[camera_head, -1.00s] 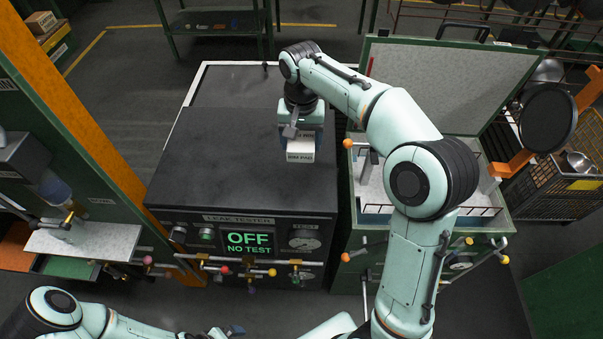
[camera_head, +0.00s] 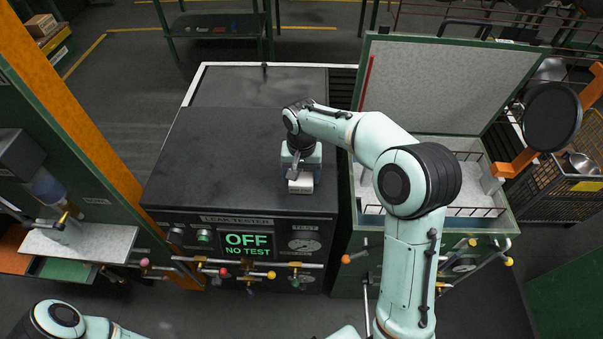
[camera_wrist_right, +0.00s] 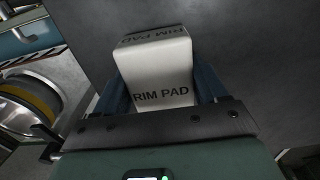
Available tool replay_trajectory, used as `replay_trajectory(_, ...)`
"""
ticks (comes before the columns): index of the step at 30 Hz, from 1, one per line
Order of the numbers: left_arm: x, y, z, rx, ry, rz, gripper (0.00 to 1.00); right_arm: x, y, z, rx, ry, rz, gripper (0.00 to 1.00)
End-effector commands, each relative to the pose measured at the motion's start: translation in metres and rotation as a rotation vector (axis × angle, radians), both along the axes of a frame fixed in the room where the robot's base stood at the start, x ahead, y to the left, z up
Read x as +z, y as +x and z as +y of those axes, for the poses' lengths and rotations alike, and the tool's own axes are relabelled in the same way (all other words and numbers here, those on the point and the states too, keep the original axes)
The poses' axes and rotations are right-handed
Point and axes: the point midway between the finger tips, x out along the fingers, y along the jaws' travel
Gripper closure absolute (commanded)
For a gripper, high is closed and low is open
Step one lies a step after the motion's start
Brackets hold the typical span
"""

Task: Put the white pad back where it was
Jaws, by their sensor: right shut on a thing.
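The white pad (camera_head: 301,184), marked RIM PAD, is at the front right of the dark top of the leak tester (camera_head: 225,150). My right gripper (camera_head: 301,172) is shut on it from above. In the right wrist view the white pad (camera_wrist_right: 158,75) sits between the two blue fingers of the right gripper (camera_wrist_right: 160,95). I cannot tell whether the pad touches the tester top. My left gripper is out of the head view; only part of the left arm shows at the bottom left.
The tester display reads OFF, NO TEST. To its right stands an open green box (camera_head: 440,150) with its lid raised. A dark round pan (camera_head: 549,117) is at the far right. Several coloured knobs line the tester's front. The left of the tester top is clear.

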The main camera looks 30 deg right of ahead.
Motion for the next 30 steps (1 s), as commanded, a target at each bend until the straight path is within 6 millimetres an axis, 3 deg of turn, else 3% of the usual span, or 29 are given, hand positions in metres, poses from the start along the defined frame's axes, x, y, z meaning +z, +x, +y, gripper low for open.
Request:
replay_trajectory(7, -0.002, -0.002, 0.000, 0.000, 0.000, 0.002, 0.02, -0.003, 0.000, 0.000, 0.000, 0.001, 0.001, 0.57)
replay_trajectory(8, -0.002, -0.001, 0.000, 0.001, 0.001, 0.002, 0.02, -0.003, 0.000, 0.000, 0.000, 0.001, 0.001, 0.22)
replay_trajectory(9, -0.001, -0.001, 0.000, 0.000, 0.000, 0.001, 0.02, -0.003, 0.000, 0.000, 0.000, 0.000, 0.000, 0.09)
replay_trajectory(10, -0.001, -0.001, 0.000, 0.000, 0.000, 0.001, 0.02, -0.002, 0.000, 0.000, 0.000, 0.000, 0.000, 0.03)
replay_trajectory(22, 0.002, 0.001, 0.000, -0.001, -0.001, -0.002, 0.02, 0.007, 0.001, 0.000, 0.000, 0.001, -0.003, 0.03)
replay_trajectory(30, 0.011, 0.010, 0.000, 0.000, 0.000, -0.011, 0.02, 0.061, 0.002, 0.000, 0.001, 0.001, -0.006, 0.03)
